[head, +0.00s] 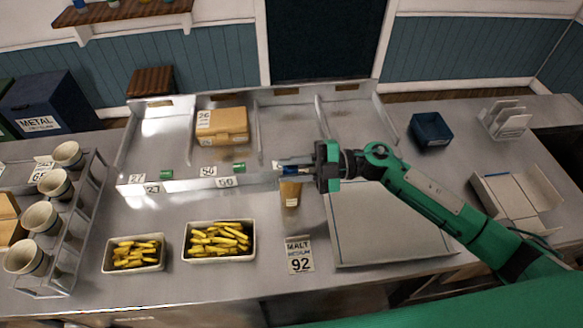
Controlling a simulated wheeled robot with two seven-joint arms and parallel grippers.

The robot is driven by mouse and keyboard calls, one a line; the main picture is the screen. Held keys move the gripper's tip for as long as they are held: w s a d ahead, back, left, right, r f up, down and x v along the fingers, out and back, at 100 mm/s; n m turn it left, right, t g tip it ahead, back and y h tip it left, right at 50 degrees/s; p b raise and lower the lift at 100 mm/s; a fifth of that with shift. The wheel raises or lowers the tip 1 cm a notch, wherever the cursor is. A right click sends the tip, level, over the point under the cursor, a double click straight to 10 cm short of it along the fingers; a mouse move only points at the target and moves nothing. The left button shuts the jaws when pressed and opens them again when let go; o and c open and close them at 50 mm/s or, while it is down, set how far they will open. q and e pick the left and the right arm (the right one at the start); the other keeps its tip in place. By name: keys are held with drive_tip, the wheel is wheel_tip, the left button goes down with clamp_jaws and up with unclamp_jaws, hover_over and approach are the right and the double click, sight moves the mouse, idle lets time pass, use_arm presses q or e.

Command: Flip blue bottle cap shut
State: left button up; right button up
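A tan bottle (290,194) stands upright on the steel counter, just in front of the divided bin's front wall. Its blue cap (289,171) is at the top, partly covered by my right gripper (284,168). The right arm comes in from the right, and its fingers point left, at the height of the cap. The fingers overlap the cap in the head view; I cannot tell whether they touch it or how far apart they are. Whether the cap's lid is up or down is too small to tell. My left gripper is out of view.
A divided steel bin (150,183) with a cardboard box (221,140) is behind the bottle. Two fry trays (219,257) are at front left. A "MALT 92" card (299,255) stands in front. A flat tray (385,236) lies right, under my arm. Cups in a rack (68,250) stand left.

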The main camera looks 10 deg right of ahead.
drive_tip(key=shift+d+f+b, duration=0.1)
drive_tip(key=shift+d+b, duration=0.2)
drive_tip(key=shift+d, duration=0.15)
drive_tip(key=d+b, duration=0.5)
drive_tip(key=d, duration=0.8)
drive_tip(key=shift+s, duration=0.1)
